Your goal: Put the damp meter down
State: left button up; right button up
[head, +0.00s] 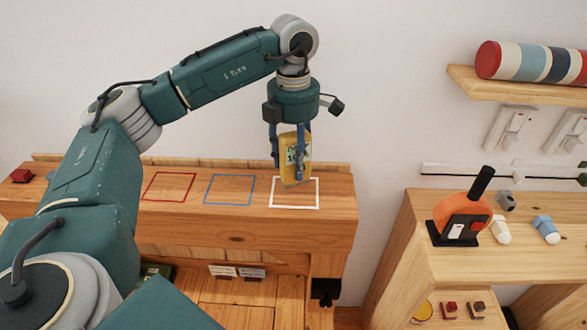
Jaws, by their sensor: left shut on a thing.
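The damp meter (290,170) is a yellow handheld device with a small display. My left gripper (287,160) points down and is shut on it, with blue fingers on either side. The meter is upright, just over the white square outline (309,206) on the wooden bench top. I cannot tell whether its lower end touches the wood. My right gripper is not in the head view.
Red (168,199) and blue (229,203) square outlines lie left of the white one, both empty. A small red block (22,175) sits far left. At right, a wooden unit (420,220) bears an orange device (461,220). A striped roll (530,62) lies on a shelf above.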

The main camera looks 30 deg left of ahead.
aim_at(293, 171)
pick_arm(q)
notch_tip(293, 171, down, 3)
jog(key=shift+f, duration=0.15)
jog(key=shift+f, duration=0.2)
jog(key=o, duration=1.3)
jog(key=shift+c, duration=0.2)
